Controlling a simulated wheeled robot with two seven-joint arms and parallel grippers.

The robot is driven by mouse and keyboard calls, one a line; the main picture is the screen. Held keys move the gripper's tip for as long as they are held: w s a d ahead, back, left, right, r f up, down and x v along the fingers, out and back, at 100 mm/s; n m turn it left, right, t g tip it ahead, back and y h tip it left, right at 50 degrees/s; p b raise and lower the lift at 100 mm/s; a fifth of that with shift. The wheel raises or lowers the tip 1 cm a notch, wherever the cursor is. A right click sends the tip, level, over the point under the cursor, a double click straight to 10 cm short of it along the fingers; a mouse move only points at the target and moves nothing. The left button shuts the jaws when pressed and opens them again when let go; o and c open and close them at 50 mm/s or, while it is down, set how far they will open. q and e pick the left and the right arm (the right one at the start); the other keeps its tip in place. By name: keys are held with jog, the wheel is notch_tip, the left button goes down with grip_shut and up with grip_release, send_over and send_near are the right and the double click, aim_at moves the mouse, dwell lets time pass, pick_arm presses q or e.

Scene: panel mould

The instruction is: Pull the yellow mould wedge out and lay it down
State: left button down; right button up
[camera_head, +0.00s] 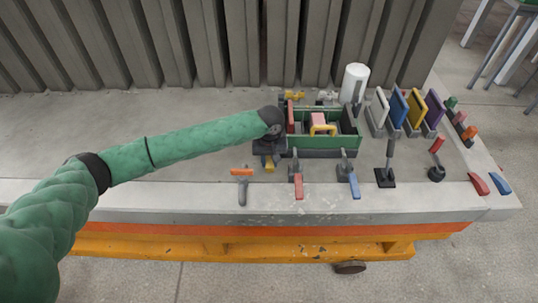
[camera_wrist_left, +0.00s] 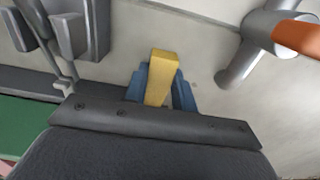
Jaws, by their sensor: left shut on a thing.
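The yellow mould wedge (camera_head: 269,167) shows below my left gripper (camera_head: 267,158) at the left end of the green mould (camera_head: 342,142). In the left wrist view the wedge (camera_wrist_left: 162,68) sits between the blue fingertips of my left gripper (camera_wrist_left: 161,88), which is shut on it. Its top sticks out past the fingertips. My gripper body hides its other end, so I cannot tell whether it still touches the mould. My right gripper is in neither view.
An orange-handled clamp (camera_head: 242,173), a red-handled clamp (camera_head: 298,185) and a blue-handled clamp (camera_head: 350,182) stand in front of the mould. The slab's left (camera_head: 60,140) is bare.

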aim_at(270, 186)
pick_arm(q)
jog(key=shift+s+p, duration=1.75)
jog(key=shift+s, duration=0.3)
jog(key=shift+s+r+p, duration=0.1)
jog(key=shift+s+p, duration=0.4)
jog(key=shift+p, duration=0.05)
jog(key=shift+s+p, duration=1.15)
jog(key=shift+s, duration=0.4)
